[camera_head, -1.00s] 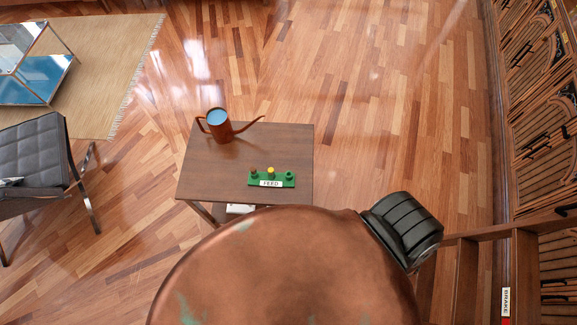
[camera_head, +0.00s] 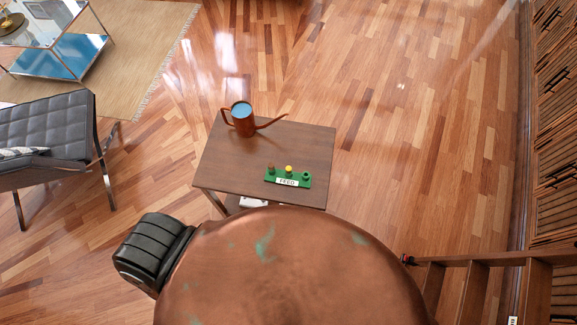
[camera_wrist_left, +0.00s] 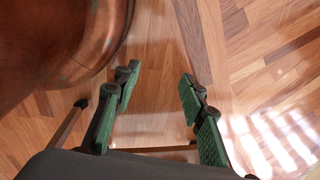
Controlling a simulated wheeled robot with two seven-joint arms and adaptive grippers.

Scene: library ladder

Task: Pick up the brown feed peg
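The brown feed peg (camera_head: 271,169) stands upright at the left end of a green rack (camera_head: 268,179) labelled FEED. A yellow peg (camera_head: 289,168) is in the middle and a green peg (camera_head: 306,176) is at the right end. The rack sits near the front right of a small brown table (camera_head: 230,167). My left gripper (camera_wrist_left: 159,82) is open and empty in the left wrist view, with wood floor behind its green-padded fingers. No peg shows in that view. Neither gripper shows in the head view.
A copper watering can (camera_head: 243,121) stands at the table's back left, spout pointing right. A black chair (camera_head: 48,130) and a glass table (camera_head: 75,50) on a rug are at left. A wooden ladder (camera_head: 480,258) and cabinets (camera_head: 555,100) are at right. Floor beyond the table is clear.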

